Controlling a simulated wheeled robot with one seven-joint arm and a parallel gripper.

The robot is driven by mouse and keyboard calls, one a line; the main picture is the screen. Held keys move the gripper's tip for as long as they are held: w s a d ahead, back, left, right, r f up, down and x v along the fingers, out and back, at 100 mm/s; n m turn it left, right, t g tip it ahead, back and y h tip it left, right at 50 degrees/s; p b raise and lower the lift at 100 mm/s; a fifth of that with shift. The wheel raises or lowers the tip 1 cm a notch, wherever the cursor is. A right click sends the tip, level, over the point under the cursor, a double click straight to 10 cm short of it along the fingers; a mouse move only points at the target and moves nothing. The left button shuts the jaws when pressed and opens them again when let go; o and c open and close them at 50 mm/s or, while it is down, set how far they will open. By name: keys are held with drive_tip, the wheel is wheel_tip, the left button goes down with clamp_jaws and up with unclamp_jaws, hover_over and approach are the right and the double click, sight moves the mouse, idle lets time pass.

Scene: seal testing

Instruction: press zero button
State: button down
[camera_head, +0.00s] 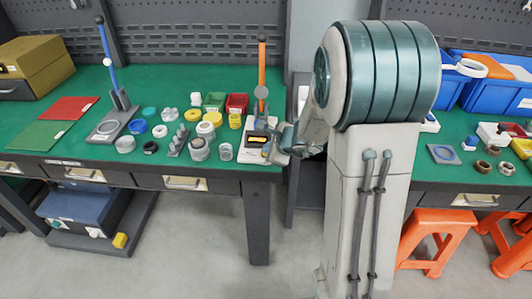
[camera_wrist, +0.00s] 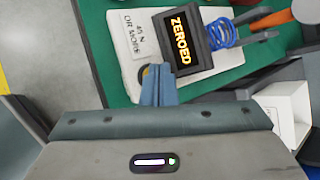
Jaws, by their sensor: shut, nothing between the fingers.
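The test device with a spring is a white base (camera_wrist: 118,22) on the green bench, with a black display (camera_wrist: 180,45) that reads "ZEROED" in orange letters. A label (camera_wrist: 138,35) beside it reads "45 N OR MORE". My gripper (camera_wrist: 155,72) is shut and empty, its fingertips down at the base edge just below the label. A small yellow-brown spot, perhaps the zero button (camera_wrist: 146,70), shows beside the fingertips and is mostly hidden by them; contact cannot be made out. In the head view, my gripper (camera_head: 271,151) is at the front right of the device.
A blue coil spring (camera_wrist: 222,33) stands beside the display. In the head view, an orange upright lever (camera_head: 262,65) rises behind the device. Jars and rings, such as a yellow ring (camera_head: 213,118), lie to its left. A second stand with a blue lever (camera_head: 106,47) is farther left.

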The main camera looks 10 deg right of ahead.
drive_tip(key=shift+r+p, duration=0.5)
drive_tip(key=shift+r, duration=0.3)
drive_tip(key=shift+r+p, duration=2)
drive_tip(key=shift+r, duration=0.5)
